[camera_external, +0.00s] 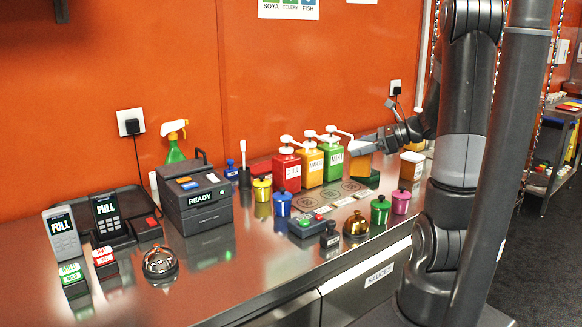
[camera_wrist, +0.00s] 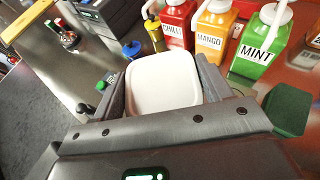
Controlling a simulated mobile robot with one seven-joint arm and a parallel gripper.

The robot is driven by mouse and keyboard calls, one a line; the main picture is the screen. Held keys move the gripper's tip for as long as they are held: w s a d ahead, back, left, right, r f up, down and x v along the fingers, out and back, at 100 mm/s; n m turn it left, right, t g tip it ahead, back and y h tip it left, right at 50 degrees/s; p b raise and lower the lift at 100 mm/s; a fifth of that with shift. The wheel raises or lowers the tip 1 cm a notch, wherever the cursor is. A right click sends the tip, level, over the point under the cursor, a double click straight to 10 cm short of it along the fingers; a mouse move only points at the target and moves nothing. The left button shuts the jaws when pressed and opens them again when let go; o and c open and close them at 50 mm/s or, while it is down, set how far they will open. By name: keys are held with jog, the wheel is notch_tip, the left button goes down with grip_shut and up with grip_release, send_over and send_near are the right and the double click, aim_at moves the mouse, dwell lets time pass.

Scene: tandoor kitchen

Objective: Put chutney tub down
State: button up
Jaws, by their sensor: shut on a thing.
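My gripper (camera_external: 368,143) is shut on the chutney tub, whose white squarish lid (camera_wrist: 163,80) fills the space between the fingers in the wrist view. In the external view the tub (camera_external: 360,165) shows an amber side and a pale lid, just right of the green mint bottle. It appears to be held above the counter (camera_external: 300,255); the gap beneath it is hard to see. The fingers stand on either side of the lid.
Red chilli (camera_external: 286,168), orange mango (camera_external: 309,163) and green mint (camera_external: 333,158) pump bottles stand in a row beside the tub. Another white-lidded tub (camera_external: 411,166) stands to the right. Printed round marks (camera_external: 329,194) lie in front of the bottles, with small coloured pots nearby.

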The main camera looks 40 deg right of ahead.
jog(key=s+a+n+g+y, duration=0.2)
jog(key=a+n+g+y, duration=0.55)
jog(key=a, duration=2.35)
jog(key=shift+s+a+f+n+g+h, duration=0.15)
jog(key=shift+a+f+n+g+h, duration=0.3)
jog(key=shift+a+f, duration=1.45)
jog(key=shift+s+a+f+n+g+h, duration=0.2)
jog(key=shift+a+f+n+g+h, duration=0.25)
jog(key=shift+a+f, duration=1.45)
jog(key=shift+s+a+f+n+g+h, duration=0.15)
jog(key=shift+a+f+n+g+h, duration=0.25)
jog(key=shift+a+f, duration=1.5)
jog(key=shift+a+r, duration=0.25)
jog(key=o, duration=0.8)
jog(key=shift+f, duration=0.1)
jog(key=shift+c, duration=0.2)
jog(key=o, duration=0.4)
jog(key=shift+o, duration=0.2)
